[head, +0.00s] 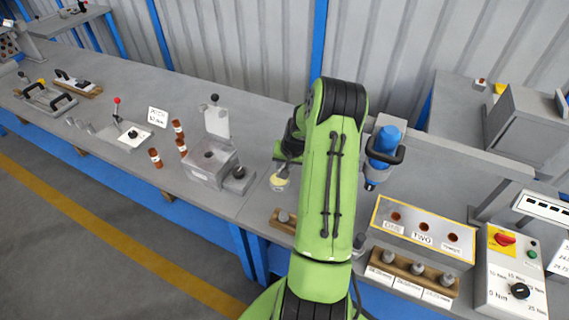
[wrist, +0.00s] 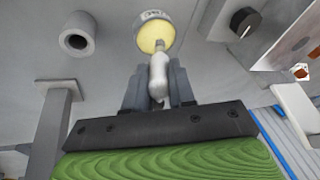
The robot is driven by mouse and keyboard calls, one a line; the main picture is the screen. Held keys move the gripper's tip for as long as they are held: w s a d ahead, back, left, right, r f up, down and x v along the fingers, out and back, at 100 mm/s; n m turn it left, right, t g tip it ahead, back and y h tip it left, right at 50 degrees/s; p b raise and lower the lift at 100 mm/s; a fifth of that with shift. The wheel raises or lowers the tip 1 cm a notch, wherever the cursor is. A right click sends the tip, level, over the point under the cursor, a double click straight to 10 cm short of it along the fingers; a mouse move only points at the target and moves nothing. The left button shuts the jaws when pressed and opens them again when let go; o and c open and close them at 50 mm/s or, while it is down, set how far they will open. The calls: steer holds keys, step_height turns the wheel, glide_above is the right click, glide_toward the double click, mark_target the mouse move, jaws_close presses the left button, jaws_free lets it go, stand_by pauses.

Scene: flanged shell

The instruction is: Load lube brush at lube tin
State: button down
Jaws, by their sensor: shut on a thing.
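The lube tin (head: 279,182) is a small round tin with pale yellow contents, on the bench just left of my arm in the head view. In the wrist view the tin (wrist: 155,33) lies straight ahead of the fingers, with a label on its rim. My gripper (wrist: 158,92) is shut on the lube brush (wrist: 158,72), which has a pale grey handle. The brush's far end overlaps the yellow in the tin; I cannot tell how deep it reaches. In the head view my arm hides most of the gripper and the brush.
A grey box fixture (head: 212,168) with a raised lid stands left of the tin. Brown bottles (head: 155,158) stand farther left. A wooden block (head: 283,220) is in front of the tin. A blue tool (head: 383,145) and a yellow-edged panel (head: 423,232) are to the right.

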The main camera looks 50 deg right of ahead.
steer(key=shift+s+f+b, duration=0.1)
steer(key=shift+f+b, duration=0.45)
steer(key=shift+b, duration=0.05)
stand_by(1.5)
steer(key=shift+r+p, duration=2.15)
steer(key=shift+r, duration=1.45)
steer(key=shift+f, duration=0.1)
